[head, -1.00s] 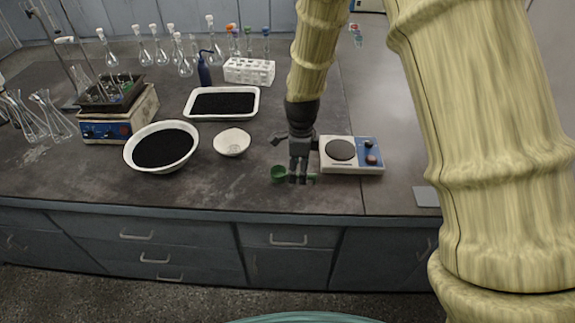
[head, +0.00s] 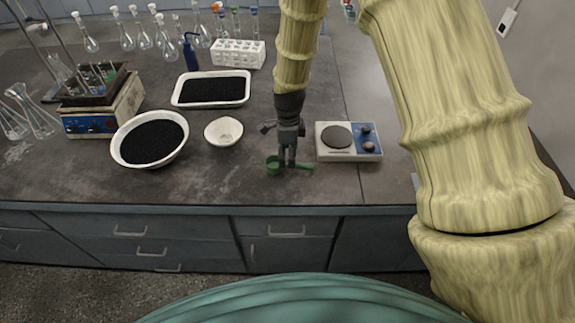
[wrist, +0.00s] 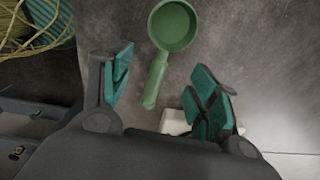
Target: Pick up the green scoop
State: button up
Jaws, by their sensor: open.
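The green scoop (head: 273,166) lies on the dark bench near its front edge, its cup to the left and its handle pointing right in the head view. In the wrist view the green scoop (wrist: 174,27) shows its round cup at the top and its handle running down between my fingers. My gripper (head: 286,163) points down over the scoop handle. In the wrist view my gripper (wrist: 168,95) is open, with teal finger pads on both sides of the handle and apart from it.
A balance (head: 349,142) stands close to the right of my gripper. A small white bowl (head: 223,131), a large bowl of black grains (head: 150,139) and a white tray (head: 211,89) lie to the left. Glass flasks stand at the back.

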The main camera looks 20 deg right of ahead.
aim_at(271, 163)
jog(key=shift+s+f, duration=0.1)
jog(key=shift+f, duration=0.1)
jog(key=shift+w+a+f+p, duration=0.1)
jog(key=shift+f+p, duration=0.45)
jog(key=shift+f, duration=0.15)
jog(key=shift+w+a+f+p, duration=0.1)
jog(key=shift+f+p, duration=0.4)
jog(key=shift+f, duration=0.15)
jog(key=shift+d+f+p, duration=0.1)
jog(key=shift+f+p, duration=0.2)
jog(key=shift+f, duration=0.85)
jog(key=c, duration=1.1)
